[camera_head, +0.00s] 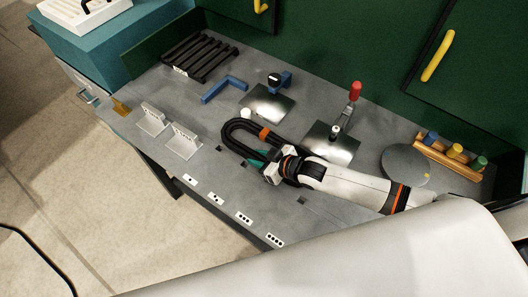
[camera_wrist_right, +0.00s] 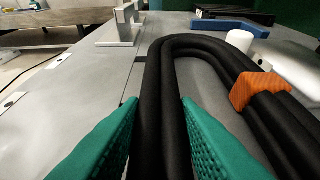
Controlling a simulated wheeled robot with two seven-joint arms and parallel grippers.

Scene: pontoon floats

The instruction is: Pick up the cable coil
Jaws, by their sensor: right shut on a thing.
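The cable coil (camera_head: 236,131) is a black, thick, looped cable with an orange band (camera_head: 264,133), lying over the middle of the grey workbench. In the right wrist view the coil (camera_wrist_right: 183,50) runs between the two green fingers. My right gripper (camera_head: 259,156) reaches in from the right and is shut on the near side of the coil (camera_wrist_right: 160,130). The arm hides part of the coil in the head view. From these views I cannot tell whether the coil touches the bench. My left gripper is not in view.
Two grey brackets (camera_head: 183,142) stand left of the coil. Behind it are a metal plate (camera_head: 268,103), a blue angle piece (camera_head: 224,89) and a black rack (camera_head: 200,56). A red-handled clamp (camera_head: 354,92) stands behind my right arm.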

